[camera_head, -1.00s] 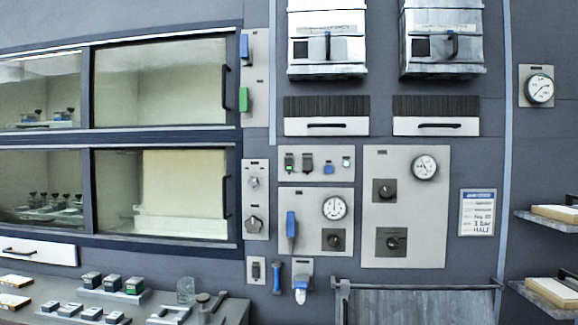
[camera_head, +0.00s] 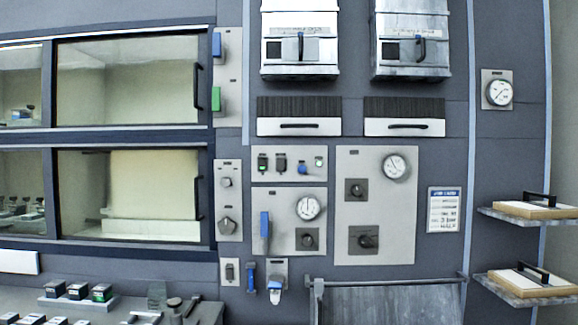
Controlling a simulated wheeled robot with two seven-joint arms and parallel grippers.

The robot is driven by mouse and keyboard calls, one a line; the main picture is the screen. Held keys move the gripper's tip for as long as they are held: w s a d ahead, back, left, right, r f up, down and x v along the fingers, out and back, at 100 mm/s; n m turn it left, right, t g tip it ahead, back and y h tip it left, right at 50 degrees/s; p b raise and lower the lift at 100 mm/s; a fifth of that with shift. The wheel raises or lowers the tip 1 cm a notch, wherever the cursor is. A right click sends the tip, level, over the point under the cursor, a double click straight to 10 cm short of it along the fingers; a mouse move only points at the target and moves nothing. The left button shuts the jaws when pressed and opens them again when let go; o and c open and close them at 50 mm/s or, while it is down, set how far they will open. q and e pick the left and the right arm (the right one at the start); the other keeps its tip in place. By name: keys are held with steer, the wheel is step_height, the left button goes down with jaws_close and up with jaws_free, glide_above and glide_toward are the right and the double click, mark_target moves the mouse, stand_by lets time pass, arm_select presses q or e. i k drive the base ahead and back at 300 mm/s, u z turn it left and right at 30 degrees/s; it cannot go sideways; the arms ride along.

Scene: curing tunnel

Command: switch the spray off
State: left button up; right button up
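The labels are too small to read, so I cannot tell which control is the spray's. A small switch panel (camera_head: 289,153) at the centre has a green-lit rocker switch (camera_head: 262,163), a dark switch (camera_head: 281,163), a blue knob (camera_head: 303,168) and a small lamp or button. Below it, a panel (camera_head: 281,235) carries an upright blue lever (camera_head: 265,231), a round gauge (camera_head: 308,207) and a dark knob (camera_head: 307,239). The larger panel (camera_head: 375,205) to its right has a gauge (camera_head: 395,165) and two dark knobs. Neither of my grippers is in view.
Glass-fronted chambers (camera_head: 128,85) fill the left. A bench (camera_head: 207,312) with small boxes stands below them. A grey trough-like unit (camera_head: 388,300) with a rail stands at bottom centre. Shelves (camera_head: 500,290) with boards jut out at the right. A blue-handled nozzle (camera_head: 275,284) hangs low centre.

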mark_target(262, 161)
steer(key=k, duration=0.65)
steer(key=u, duration=0.6)
steer(key=i, duration=1.25)
steer(key=z, duration=0.4)
